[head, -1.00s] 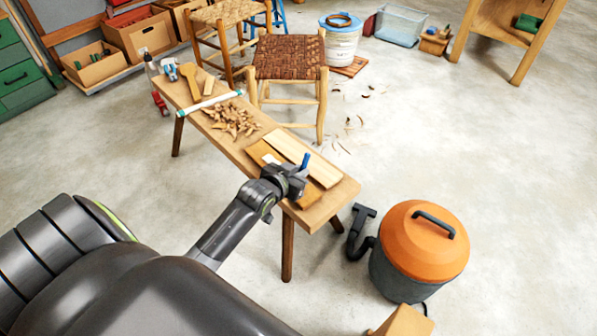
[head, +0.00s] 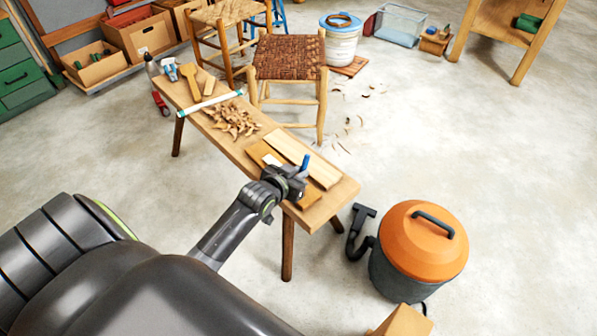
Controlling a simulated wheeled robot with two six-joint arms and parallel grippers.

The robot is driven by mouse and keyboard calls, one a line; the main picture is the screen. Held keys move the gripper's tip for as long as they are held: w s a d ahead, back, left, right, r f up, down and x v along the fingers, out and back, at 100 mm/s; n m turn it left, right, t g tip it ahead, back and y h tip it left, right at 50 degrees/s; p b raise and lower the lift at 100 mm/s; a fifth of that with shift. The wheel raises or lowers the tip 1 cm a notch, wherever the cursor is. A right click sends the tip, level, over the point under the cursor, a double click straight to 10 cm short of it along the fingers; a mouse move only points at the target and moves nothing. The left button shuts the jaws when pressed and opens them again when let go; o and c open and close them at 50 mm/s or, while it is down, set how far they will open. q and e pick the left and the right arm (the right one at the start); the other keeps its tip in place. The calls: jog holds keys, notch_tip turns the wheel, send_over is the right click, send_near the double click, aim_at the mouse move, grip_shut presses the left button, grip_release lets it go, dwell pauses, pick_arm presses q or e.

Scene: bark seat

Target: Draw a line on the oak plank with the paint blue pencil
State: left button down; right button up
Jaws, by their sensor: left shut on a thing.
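My left gripper (head: 297,182) is shut on the blue pencil (head: 305,162), whose blue end sticks up above the fingers. The gripper is over the near end of the bench (head: 338,197). Two planks lie side by side there: a pale one (head: 290,147) and a darker orange-brown one (head: 259,154). I cannot tell for sure which is the oak plank. The gripper hides part of the darker plank and the pencil's lower end, so I cannot tell whether the tip touches wood. No drawn line shows. My right gripper is not in view.
A heap of wood chips (head: 231,119), a white-and-teal rod (head: 211,103) and a wooden mallet (head: 190,80) lie farther along the bench. A woven-seat chair (head: 289,57) stands behind it. An orange-lidded vacuum (head: 425,250) stands on the floor at right.

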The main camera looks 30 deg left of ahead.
pick_arm(q)
jog(key=shift+f, duration=0.35)
dwell(0.6)
jog(key=shift+w, duration=0.1)
jog(key=shift+w+d, duration=0.15)
jog(key=shift+w, duration=0.35)
jog(key=shift+w, duration=0.1)
jog(key=shift+w+d+f, duration=0.1)
jog(key=shift+w+d, duration=0.1)
jog(key=shift+w, duration=0.25)
jog(key=shift+w+d, duration=0.15)
jog(key=shift+w, duration=0.3)
